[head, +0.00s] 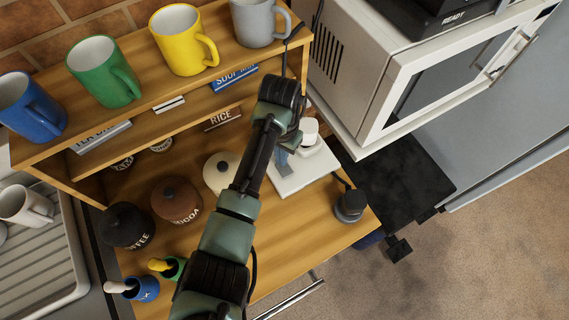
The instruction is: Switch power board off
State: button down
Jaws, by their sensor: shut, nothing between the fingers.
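A flat white unit (305,172), which looks like the power board, lies on the wooden bench below my wrist. A white rounded piece (309,127) stands at its far side, and I cannot tell whether it is a plug or another item. My gripper (283,157) points down over the left part of the white unit. It is shut and empty. My wrist and forearm hide part of the unit, and I cannot make out its switch or whether the fingertips touch it.
A dark round item (350,206) with a cable sits near the bench's right edge. Canisters, including the cocoa canister (177,200), stand left of my arm. Several mugs, including a yellow mug (183,40), line the shelf (150,120) above. A microwave (390,70) stands at right.

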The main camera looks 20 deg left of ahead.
notch_tip(320, 180, up, 6)
jog(key=p, duration=0.5)
jog(key=shift+p, duration=0.3)
jog(key=shift+f, duration=0.1)
